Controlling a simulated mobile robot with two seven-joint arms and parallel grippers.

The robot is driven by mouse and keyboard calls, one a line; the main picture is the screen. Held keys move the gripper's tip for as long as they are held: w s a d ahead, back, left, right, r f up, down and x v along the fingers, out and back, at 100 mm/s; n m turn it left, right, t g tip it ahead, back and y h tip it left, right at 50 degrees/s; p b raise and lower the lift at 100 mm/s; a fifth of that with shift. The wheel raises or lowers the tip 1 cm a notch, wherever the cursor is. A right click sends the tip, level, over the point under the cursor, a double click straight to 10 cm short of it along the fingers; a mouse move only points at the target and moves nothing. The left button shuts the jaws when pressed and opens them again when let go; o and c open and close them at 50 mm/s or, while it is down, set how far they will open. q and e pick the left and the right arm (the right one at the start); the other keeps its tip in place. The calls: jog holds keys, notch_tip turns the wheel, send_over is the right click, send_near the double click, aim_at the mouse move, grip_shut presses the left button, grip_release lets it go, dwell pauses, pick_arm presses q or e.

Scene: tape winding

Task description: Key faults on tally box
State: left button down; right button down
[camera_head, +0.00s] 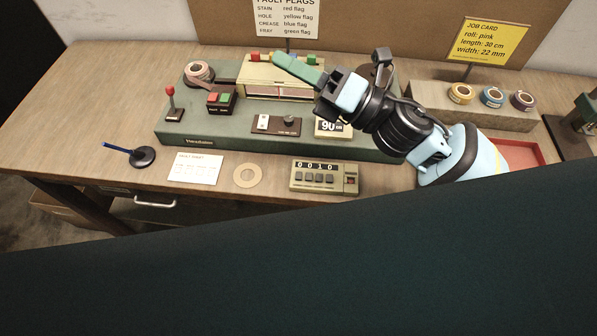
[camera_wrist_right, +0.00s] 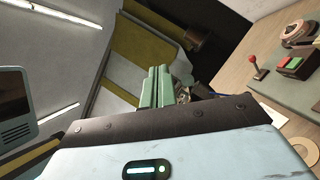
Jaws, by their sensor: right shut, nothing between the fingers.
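The tally box (camera_head: 324,177) is a beige box near the table's front edge, right of centre in the head view. Its counter window (camera_head: 316,166) appears to read 0010, and a row of several dark keys (camera_head: 315,178) lies below it. My right gripper (camera_head: 279,58) has green fingers, shut and empty, above the back of the winding machine, well behind the tally box and apart from it. The shut fingers also show in the right wrist view (camera_wrist_right: 156,86). A white fault sheet (camera_head: 195,168) lies left of the tally box. My left gripper is not in view.
The green winding machine (camera_head: 215,130) bears a red-knobbed lever (camera_head: 172,104), red and green buttons and a pink roll (camera_head: 199,73). A fault flags card (camera_head: 286,17) and a yellow job card (camera_head: 486,41) stand behind. A cardboard ring (camera_head: 247,175) lies beside the tally box.

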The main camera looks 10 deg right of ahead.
jog(key=s+a+f+n+g+h, duration=0.2)
jog(key=s+a+f+n+g, duration=0.4)
jog(key=n+g, duration=0.7)
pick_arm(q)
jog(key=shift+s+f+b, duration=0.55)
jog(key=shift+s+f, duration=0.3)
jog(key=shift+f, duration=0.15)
pick_arm(e)
jog(key=w+d+f+n+t+h, duration=0.2)
jog(key=d+f+t+h, duration=0.1)
jog(key=d+f+h, duration=0.1)
jog(key=w+d+f+n+t+h, duration=0.3)
jog(key=d+f+h, duration=0.1)
jog(key=f, duration=0.3)
jog(key=shift+f+n+t+h, duration=0.3)
jog(key=shift+t+h, duration=0.1)
jog(key=shift+h, duration=0.2)
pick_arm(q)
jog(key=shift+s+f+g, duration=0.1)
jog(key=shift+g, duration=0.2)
pick_arm(e)
jog(key=shift+f, duration=0.1)
